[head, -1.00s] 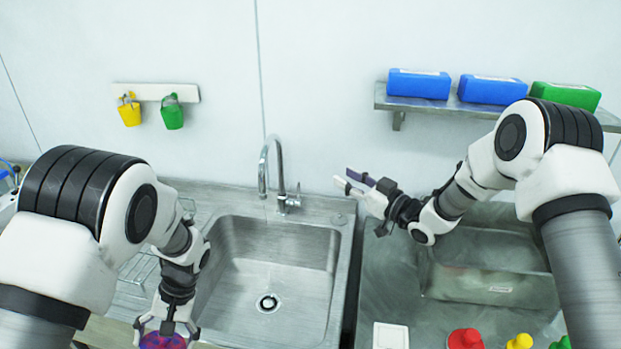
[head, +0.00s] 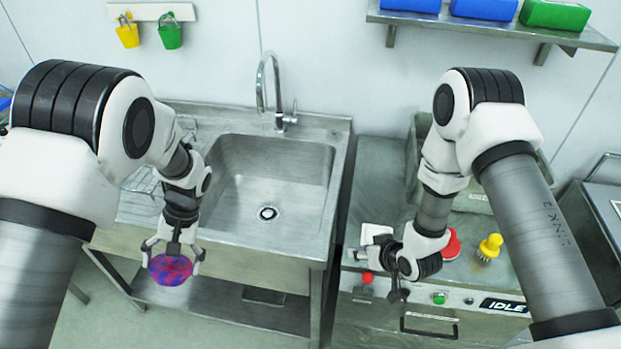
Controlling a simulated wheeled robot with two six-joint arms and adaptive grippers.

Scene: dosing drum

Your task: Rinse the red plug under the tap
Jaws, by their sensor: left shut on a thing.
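My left gripper (head: 172,256) is shut on a round red plug (head: 170,270) with blue-purple patches over its face. It holds the plug in front of the sink counter's front edge, left of the basin. The tap (head: 268,85) curves over the back of the empty steel sink (head: 268,175); no water shows running. The plug is well apart from the tap. My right gripper (head: 398,290) hangs over the front of the right-hand bench; its fingers are dark and partly hidden, so its opening is unclear.
The right bench carries a white box (head: 374,232), a red item (head: 453,246) and a yellow brush (head: 490,248). A red button (head: 367,277) and green button (head: 439,298) sit on its front panel.

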